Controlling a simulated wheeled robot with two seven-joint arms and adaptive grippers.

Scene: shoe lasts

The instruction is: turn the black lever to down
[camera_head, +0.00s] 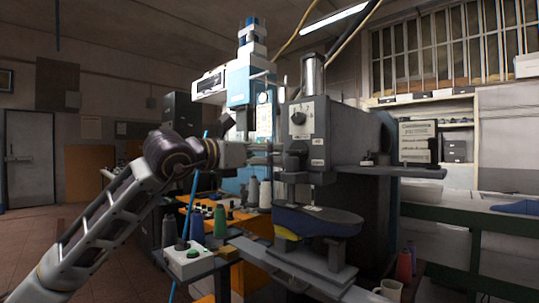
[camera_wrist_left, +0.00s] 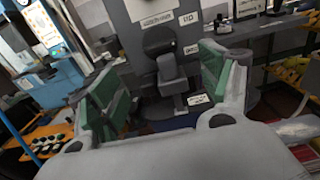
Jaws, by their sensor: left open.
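The black lever (camera_wrist_left: 170,70) is on the front of the grey machine (camera_head: 350,137). In the left wrist view it lies ahead, between my two green-padded fingers, with a rounded dark top and a blocky lower part. In the head view a dark part (camera_head: 297,157) on the machine's front, below the dial, seems to be the same lever. My left gripper (camera_wrist_left: 158,88) is open, its fingers apart on either side of the lever in the picture, with nothing between the pads. In the head view my left gripper (camera_head: 262,153) points right toward the machine's front. Contact cannot be made out.
A round dial (camera_head: 298,118) sits above on the machine. A blue-topped pad (camera_head: 318,220) juts out below. A shelf plate (camera_head: 390,171) extends right from the machine.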

